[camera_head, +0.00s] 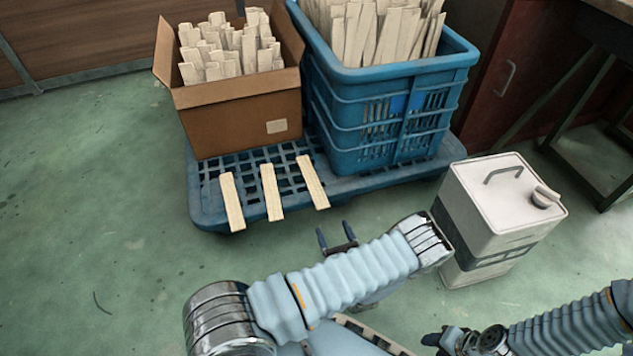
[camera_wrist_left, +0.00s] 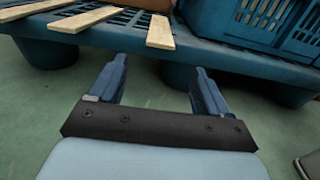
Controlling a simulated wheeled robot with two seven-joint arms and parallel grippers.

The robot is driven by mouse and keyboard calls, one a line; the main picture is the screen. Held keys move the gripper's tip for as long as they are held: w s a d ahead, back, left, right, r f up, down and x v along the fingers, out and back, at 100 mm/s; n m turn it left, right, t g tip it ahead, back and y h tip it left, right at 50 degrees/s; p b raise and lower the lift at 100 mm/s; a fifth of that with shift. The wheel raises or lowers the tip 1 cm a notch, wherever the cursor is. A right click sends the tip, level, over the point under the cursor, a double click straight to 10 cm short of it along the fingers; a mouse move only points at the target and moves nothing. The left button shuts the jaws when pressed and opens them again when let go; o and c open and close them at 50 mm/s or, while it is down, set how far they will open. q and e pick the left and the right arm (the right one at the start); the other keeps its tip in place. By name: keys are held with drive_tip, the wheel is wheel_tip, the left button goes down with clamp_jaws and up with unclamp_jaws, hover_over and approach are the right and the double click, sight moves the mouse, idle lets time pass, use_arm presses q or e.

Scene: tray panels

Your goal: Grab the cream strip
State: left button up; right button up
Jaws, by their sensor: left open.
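Three cream strips lie side by side on the front of a blue slatted pallet (camera_head: 360,176), their near ends overhanging its edge: a left strip (camera_head: 232,202), a middle strip (camera_head: 271,192) and a right strip (camera_head: 313,183). The wrist view also shows the left (camera_wrist_left: 35,9), middle (camera_wrist_left: 88,18) and right (camera_wrist_left: 160,32) strips. My left gripper (camera_head: 336,236) is open and empty, in front of the pallet and near the right strip. In the wrist view, that strip's end lies ahead between the fingertips (camera_wrist_left: 161,68), apart from them. My right gripper (camera_head: 443,338) shows only partly, low in view.
A cardboard box (camera_head: 235,125) and a blue crate (camera_head: 390,115), both full of cream strips, stand on the pallet. A white canister (camera_head: 500,200) stands right of my left forearm. Green floor (camera_head: 110,220) is clear at left.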

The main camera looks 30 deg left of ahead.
sight(323, 205)
use_arm(q)
drive_tip(key=b+x, duration=0.1)
drive_tip(key=x, duration=0.9)
drive_tip(key=shift+r, duration=0.15)
drive_tip(key=c, duration=1.1)
